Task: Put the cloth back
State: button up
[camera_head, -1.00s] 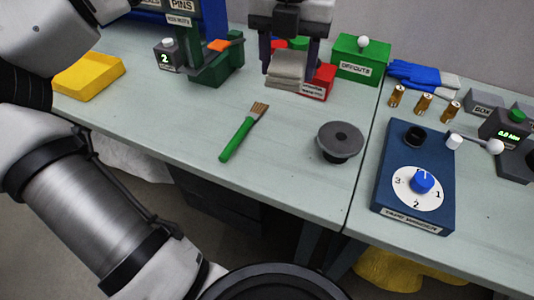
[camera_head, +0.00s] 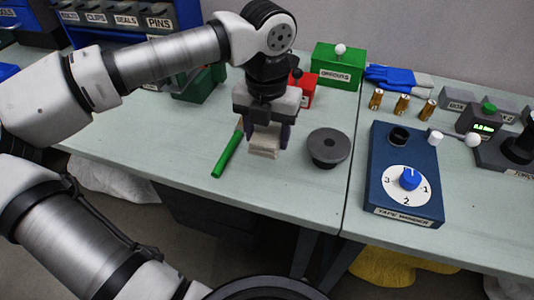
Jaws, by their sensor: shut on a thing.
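My gripper (camera_head: 267,136) points down over the front middle of the bench and is shut on the grey-beige folded cloth (camera_head: 264,152). The cloth hangs between the two dark fingers, and its upper part is hidden by them. I cannot tell whether its lower edge touches the bench top. The cloth is just right of the green-handled brush (camera_head: 228,154) and left of the dark round flanged part (camera_head: 328,146).
A red box (camera_head: 307,88) and a green lidded OFFCUTS box (camera_head: 337,66) stand behind the gripper. The blue tape winder (camera_head: 406,170) is at the right, with brass cylinders (camera_head: 402,105) and blue gloves (camera_head: 392,76) behind it. The bench's front left is clear.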

aim_at(267, 132)
jog(key=shift+f, duration=3.5)
jog(key=shift+f, duration=0.15)
jog(key=o, duration=1)
jog(key=shift+c, duration=0.2)
notch_tip(267, 132, up, 12)
jog(key=shift+r+b, duration=0.15)
jog(key=shift+b, duration=0.35)
